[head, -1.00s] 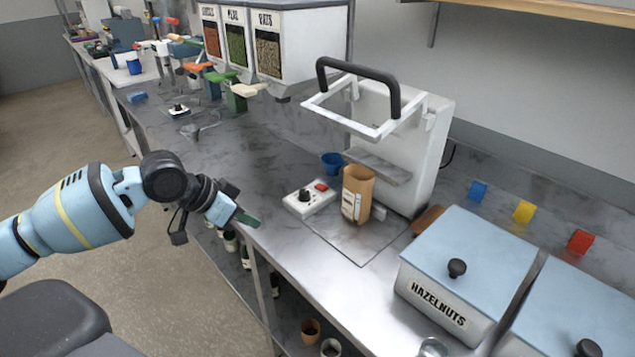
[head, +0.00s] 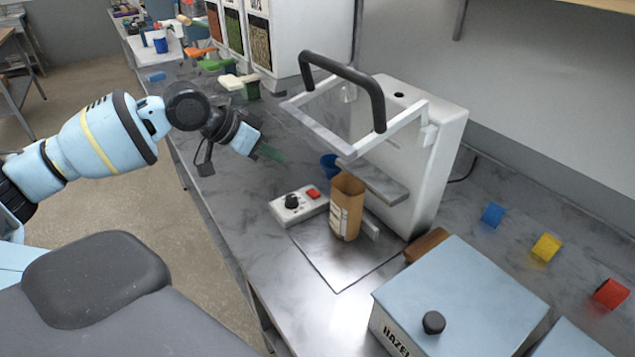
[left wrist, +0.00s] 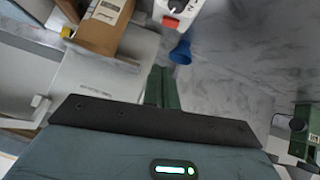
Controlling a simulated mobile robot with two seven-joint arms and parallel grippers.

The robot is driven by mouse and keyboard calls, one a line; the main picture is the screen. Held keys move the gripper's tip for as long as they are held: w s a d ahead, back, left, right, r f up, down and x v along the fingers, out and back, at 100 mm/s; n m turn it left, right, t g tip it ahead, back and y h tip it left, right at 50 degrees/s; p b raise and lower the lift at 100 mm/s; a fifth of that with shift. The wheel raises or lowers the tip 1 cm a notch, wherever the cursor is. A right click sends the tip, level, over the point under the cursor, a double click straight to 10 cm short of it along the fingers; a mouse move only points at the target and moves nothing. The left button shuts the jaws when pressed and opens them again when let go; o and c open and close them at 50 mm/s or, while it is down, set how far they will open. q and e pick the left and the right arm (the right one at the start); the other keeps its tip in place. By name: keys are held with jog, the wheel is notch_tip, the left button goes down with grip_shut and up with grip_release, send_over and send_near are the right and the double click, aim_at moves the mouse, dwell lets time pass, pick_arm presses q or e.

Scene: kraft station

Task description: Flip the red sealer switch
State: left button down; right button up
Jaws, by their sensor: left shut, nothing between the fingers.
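The red switch (head: 313,193) sits on a small white control box (head: 291,207) with a black knob, on the metal counter before the sealer. It also shows at the top of the left wrist view as a red switch (left wrist: 170,22). The white sealer (head: 432,150) has a raised frame with a black handle (head: 345,80). An open brown paper bag (head: 346,208) stands upright at the sealer. My left gripper (head: 272,153) is shut and empty, above the counter, up and left of the control box in the head view. Its green fingers (left wrist: 161,88) show closed together. My right gripper is not in view.
A blue cup (head: 330,166) stands behind the control box, close to the bag. A hazelnuts bin (head: 455,300) is at the front right. Yellow, blue and red blocks lie along the wall. Dispensers (head: 262,40) stand at the back. The counter left of the box is clear.

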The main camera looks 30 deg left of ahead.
pick_arm(q)
send_over(319, 193)
jog(key=s+a, duration=0.2)
notch_tip(319, 193, down, 7)
jog(key=shift+s, duration=0.1)
jog(key=f, duration=0.3)
jog(key=shift+s+d, duration=0.15)
jog(key=shift+s, duration=0.05)
jog(key=shift+d+f, duration=0.1)
jog(key=shift+f, duration=0.35)
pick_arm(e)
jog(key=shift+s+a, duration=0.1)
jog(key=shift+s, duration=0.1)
pick_arm(q)
jog(key=shift+w, duration=0.1)
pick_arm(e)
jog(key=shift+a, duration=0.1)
